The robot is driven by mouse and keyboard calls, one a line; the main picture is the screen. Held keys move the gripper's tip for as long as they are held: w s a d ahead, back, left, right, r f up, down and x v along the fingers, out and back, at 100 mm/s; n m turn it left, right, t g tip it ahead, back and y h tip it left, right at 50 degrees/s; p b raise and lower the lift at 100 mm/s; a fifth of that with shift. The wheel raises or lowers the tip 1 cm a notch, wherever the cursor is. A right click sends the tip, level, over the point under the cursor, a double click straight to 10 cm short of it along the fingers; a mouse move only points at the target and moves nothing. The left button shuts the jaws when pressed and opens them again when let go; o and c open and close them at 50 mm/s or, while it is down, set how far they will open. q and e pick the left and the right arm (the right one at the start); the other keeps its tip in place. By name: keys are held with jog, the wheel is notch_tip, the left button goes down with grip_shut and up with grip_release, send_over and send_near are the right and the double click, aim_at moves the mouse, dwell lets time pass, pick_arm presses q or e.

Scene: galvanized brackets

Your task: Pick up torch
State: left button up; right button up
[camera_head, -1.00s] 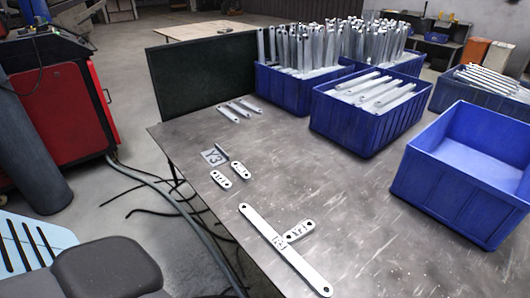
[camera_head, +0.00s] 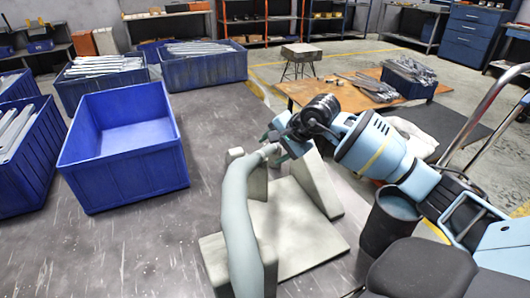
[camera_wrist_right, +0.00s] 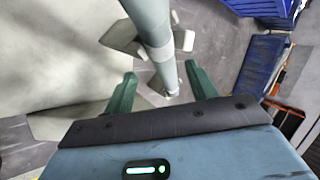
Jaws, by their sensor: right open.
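The torch (camera_head: 238,215) is a long grey-green tube with a bend near its top. It rests on a grey stand (camera_head: 305,225) made of a flat plate and upright supports. My right gripper (camera_head: 275,150) is at the torch's far end, coming in from the right. In the right wrist view its two green fingers (camera_wrist_right: 160,73) stand apart, with the torch (camera_wrist_right: 152,28) running down between them. I cannot tell whether either finger touches it. My left gripper is not in view.
An empty blue bin (camera_head: 125,150) stands left of the stand on the metal table (camera_head: 120,255). Other blue bins hold metal bars behind and to the left. A wooden table (camera_head: 345,97) with metal parts is at the back right.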

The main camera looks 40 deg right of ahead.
aim_at(264, 152)
jog(key=shift+x, duration=2.55)
jog(key=shift+w+a+r, duration=0.1)
jog(key=shift+w+r, duration=0.05)
jog(key=shift+w, duration=0.05)
jog(key=shift+r, duration=0.1)
jog(key=c, duration=1.1)
notch_tip(264, 152, up, 10)
jog(key=s+a+r+m, duration=0.1)
jog(key=s+a+r, duration=0.1)
jog(key=s+a, duration=0.2)
jog(key=s+a+r+h, duration=0.1)
jog(key=s+a, duration=0.3)
jog(key=a, duration=0.4)
jog(key=s+a+r+m, duration=0.1)
jog(key=s+a+r, duration=0.2)
jog(key=s+a, duration=0.2)
jog(key=shift+s+a+r+m+h, duration=0.1)
jog(key=shift+a+m+h, duration=0.25)
jog(key=shift+a, duration=0.8)
